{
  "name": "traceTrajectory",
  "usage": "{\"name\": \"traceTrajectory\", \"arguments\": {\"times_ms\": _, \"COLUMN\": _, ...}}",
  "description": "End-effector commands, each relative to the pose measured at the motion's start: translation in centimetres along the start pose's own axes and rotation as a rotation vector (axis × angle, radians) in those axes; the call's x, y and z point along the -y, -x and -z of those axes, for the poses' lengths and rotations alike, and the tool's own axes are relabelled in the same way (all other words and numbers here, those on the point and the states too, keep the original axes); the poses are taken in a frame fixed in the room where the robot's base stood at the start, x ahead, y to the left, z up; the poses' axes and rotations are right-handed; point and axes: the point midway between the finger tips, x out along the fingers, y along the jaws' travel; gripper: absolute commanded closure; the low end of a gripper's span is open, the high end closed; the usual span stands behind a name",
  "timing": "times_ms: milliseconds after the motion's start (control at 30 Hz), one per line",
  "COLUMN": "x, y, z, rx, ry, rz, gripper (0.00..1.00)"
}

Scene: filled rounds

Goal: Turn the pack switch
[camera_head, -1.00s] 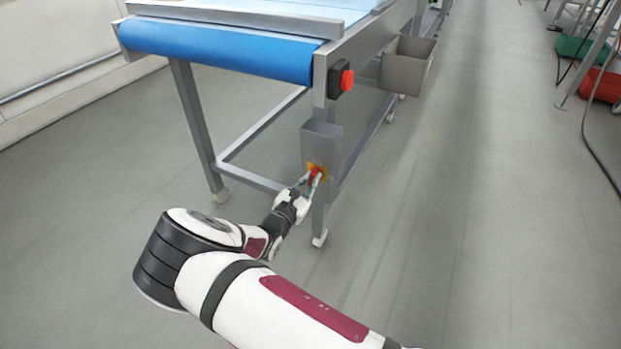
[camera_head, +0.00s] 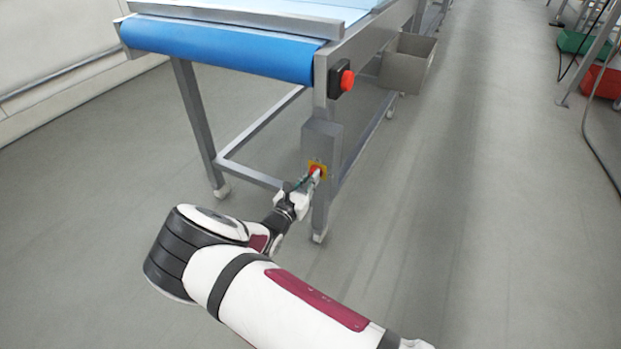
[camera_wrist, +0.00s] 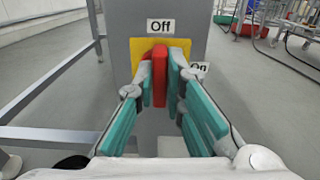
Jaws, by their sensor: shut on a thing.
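The pack switch is a red handle (camera_wrist: 158,75) on a yellow plate (camera_wrist: 180,45), fixed to a grey box (camera_head: 320,138) on the conveyor's leg. In the wrist view the handle stands about upright, its top near the "Off" label (camera_wrist: 160,25). An "On" label (camera_wrist: 199,68) sits to its right, partly hidden by a finger. My gripper (camera_wrist: 160,84) has its fingers on both sides of the red handle and is shut on it. In the head view my gripper (camera_head: 313,177) covers part of the switch, and a little red shows.
The blue conveyor belt (camera_head: 220,50) is above, with a red push button (camera_head: 347,80) on its frame. A grey bin (camera_head: 408,64) hangs on the right side. The floor (camera_head: 460,200) to the right is clear.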

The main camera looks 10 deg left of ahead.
Motion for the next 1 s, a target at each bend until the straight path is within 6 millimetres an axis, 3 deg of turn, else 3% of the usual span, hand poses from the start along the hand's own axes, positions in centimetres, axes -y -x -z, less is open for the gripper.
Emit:
{"name": "traceTrajectory", "arguments": {"times_ms": 33, "x": 0.0, "y": 0.1, "z": 0.1, "rx": -0.001, "ry": 0.003, "rz": -0.001, "gripper": 1.00}}
{"name": "traceTrajectory", "arguments": {"times_ms": 100, "x": 0.0, "y": 0.1, "z": 0.1, "rx": -0.001, "ry": 0.002, "rz": -0.001, "gripper": 0.78}}
{"name": "traceTrajectory", "arguments": {"times_ms": 167, "x": 0.0, "y": 0.1, "z": 0.1, "rx": -0.001, "ry": 0.002, "rz": -0.001, "gripper": 0.69}}
{"name": "traceTrajectory", "arguments": {"times_ms": 567, "x": -0.1, "y": 0.8, "z": 0.0, "rx": -0.001, "ry": 0.000, "rz": -0.002, "gripper": 0.69}}
{"name": "traceTrajectory", "arguments": {"times_ms": 1000, "x": -0.1, "y": 8.9, "z": 0.1, "rx": -0.002, "ry": 0.001, "rz": -0.003, "gripper": 0.69}}
